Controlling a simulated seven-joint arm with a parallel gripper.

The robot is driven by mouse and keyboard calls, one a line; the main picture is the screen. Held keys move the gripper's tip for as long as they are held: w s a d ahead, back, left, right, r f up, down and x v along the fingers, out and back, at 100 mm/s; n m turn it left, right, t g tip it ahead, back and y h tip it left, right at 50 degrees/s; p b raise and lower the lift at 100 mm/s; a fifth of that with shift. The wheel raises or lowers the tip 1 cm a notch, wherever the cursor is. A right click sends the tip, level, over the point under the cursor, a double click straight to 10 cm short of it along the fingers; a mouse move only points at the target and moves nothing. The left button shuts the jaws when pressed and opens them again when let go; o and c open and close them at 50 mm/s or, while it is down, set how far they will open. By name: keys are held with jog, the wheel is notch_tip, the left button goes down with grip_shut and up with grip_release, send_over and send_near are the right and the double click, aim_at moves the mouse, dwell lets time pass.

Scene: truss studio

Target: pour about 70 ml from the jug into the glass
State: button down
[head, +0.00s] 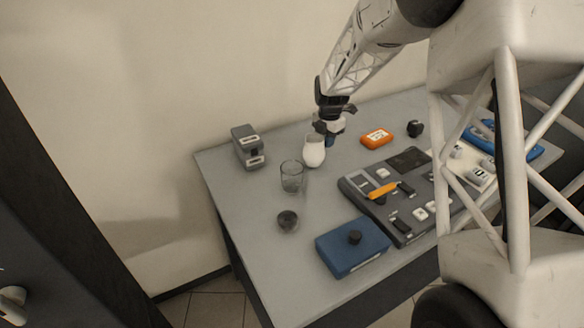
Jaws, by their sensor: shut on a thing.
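A white jug (314,152) is at the back of the grey table, just right of the glass. My gripper (330,130) is above and behind it, shut on the jug at its upper right side; the fingers are small and partly hidden. The jug looks about upright, and I cannot tell whether its base touches the table. The clear glass (291,177) stands upright on the table, left of and a little nearer than the jug. It looks empty, though its inside is hard to make out. What the jug holds is hidden.
A grey device (248,146) stands at the back left. A small dark round dish (288,220) is in front of the glass. A blue box (352,247), a grey tray (408,228) and an orange case (376,138) lie to the right. The table's left front is clear.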

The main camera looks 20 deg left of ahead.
jog(key=shift+w+a+f+n, duration=0.15)
jog(key=shift+w+a+n, duration=0.25)
jog(key=shift+n, duration=0.25)
jog(key=shift+w+a+f+n, duration=0.15)
jog(key=shift+w+a+n, duration=0.2)
jog(key=shift+n, duration=0.3)
jog(key=shift+d, duration=0.1)
jog(key=shift+r, duration=0.1)
jog(key=shift+s+a+r+t+h, duration=0.25)
jog(key=shift+s+r+t, duration=0.3)
jog(key=shift+t, duration=0.2)
jog(key=shift+s+a+r+t+h, duration=0.1)
jog(key=shift+s+r+t+h, duration=0.1)
jog(key=shift+s+r+t, duration=0.5)
jog(key=shift+s+a+r+t+h, duration=0.25)
jog(key=shift+s+r+t, duration=0.2)
jog(key=shift+t, duration=0.4)
jog(key=s+a+r+t+h, duration=0.1)
jog(key=s+r+t, duration=0.2)
jog(key=r+t, duration=0.1)
jog(key=shift+s+r+t+h, duration=0.3)
jog(key=shift+s+r+t, duration=0.1)
jog(key=shift+r, duration=0.1)
jog(key=shift+s+a+t, duration=0.15)
jog(key=shift+s+t, duration=0.05)
jog(key=shift+t, duration=0.3)
jog(key=shift+s+a+r+t+h, duration=0.1)
jog(key=shift+s+r+t+h, duration=0.2)
jog(key=shift+t, duration=0.1)
